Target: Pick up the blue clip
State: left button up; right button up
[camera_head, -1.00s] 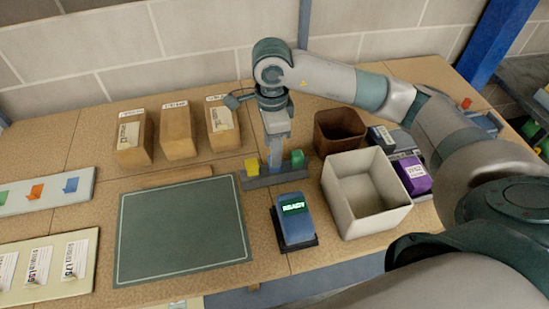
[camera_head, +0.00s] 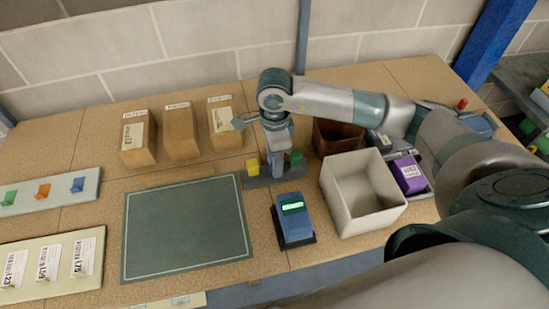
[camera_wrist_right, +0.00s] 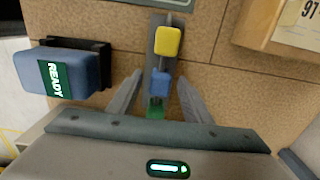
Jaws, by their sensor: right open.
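The blue clip (camera_wrist_right: 160,83) stands in a narrow grey rack (camera_head: 259,183), between a yellow clip (camera_wrist_right: 168,41) and a green clip (camera_wrist_right: 155,112). My right gripper (camera_wrist_right: 160,75) is open, and its two fingers lie on either side of the blue clip with gaps showing. In the head view my right gripper (camera_head: 277,165) points down over the rack and mostly hides the blue clip. The yellow clip (camera_head: 253,167) and green clip (camera_head: 297,159) show on either side of it. My left gripper is not in view.
A blue scanner-like device (camera_head: 293,218) stands just in front of the rack, with a white bin (camera_head: 365,215) to its right. A brown bin (camera_head: 338,135) is behind. Cardboard boxes (camera_head: 180,133) stand at the back left. A dark green mat (camera_head: 185,230) lies clear at left.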

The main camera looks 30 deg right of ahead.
dwell(0.4)
jog(key=c, duration=1.1)
jog(key=shift+r+b, duration=0.4)
jog(key=shift+b, duration=0.05)
notch_tip(320, 180, up, 3)
jog(key=shift+r+b, duration=0.1)
jog(key=shift+b, duration=0.9)
jog(key=s+d+r+b, duration=0.3)
jog(key=s+r, duration=0.4)
jog(key=s, duration=0.4)
jog(key=shift+d+b, duration=0.25)
jog(key=shift+b, duration=0.2)
jog(key=shift+s+f, duration=0.1)
